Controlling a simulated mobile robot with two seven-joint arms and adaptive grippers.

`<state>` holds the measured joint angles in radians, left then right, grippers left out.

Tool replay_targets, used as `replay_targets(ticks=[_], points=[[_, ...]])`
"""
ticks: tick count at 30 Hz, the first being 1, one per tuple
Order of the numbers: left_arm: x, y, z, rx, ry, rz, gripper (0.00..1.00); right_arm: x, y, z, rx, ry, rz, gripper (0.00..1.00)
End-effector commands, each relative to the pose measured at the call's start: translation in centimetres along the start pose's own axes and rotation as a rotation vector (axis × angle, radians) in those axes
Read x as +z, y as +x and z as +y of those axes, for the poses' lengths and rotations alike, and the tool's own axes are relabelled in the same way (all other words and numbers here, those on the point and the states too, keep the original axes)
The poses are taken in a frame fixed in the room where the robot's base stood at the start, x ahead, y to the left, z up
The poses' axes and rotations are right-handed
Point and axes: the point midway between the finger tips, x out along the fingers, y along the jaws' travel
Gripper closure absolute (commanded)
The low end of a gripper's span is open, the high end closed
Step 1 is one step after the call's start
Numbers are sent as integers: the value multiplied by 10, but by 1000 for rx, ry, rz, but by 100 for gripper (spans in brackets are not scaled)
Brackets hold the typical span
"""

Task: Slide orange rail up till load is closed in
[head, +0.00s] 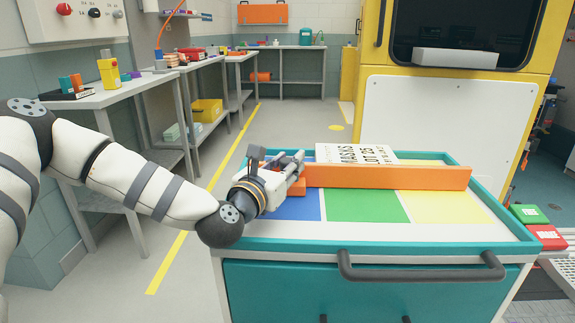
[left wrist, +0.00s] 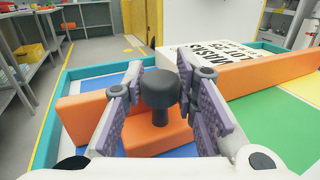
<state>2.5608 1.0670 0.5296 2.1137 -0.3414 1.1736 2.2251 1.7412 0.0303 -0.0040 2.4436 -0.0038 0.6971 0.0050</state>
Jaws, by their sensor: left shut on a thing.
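The orange rail (head: 390,177) lies across the teal-rimmed cart top (head: 380,246). In the left wrist view the rail (left wrist: 270,74) runs out on both sides of an orange block with a dark knob (left wrist: 160,88). My left gripper (head: 292,165) is at the rail's left part, its fingers on either side of the knob and shut on it. The load, a white box with black lettering (head: 352,153), lies behind the rail; its lower front is hidden, so I cannot tell whether they touch. My right gripper is not in view.
Blue, green (head: 365,206) and yellow panels on the cart top in front of the rail are bare. A yellow cabinet with a white panel (head: 435,120) stands behind the cart. Benches line the left wall. Green and red boxes (head: 547,236) sit at right.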

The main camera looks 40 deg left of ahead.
Motion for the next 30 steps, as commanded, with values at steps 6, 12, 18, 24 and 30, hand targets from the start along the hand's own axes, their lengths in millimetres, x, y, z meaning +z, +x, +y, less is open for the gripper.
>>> replay_targets(ticks=[6,12,18,24,30], points=[[-1,-1,0,-1,1,3,53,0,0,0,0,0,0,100],[-1,-1,0,-1,0,3,53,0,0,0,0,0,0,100],[-2,-25,0,-1,-5,5,53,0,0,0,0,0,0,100],[-1,-64,0,0,-3,4,53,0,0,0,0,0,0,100],[-1,-76,0,-1,-1,3,53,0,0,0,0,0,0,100]])
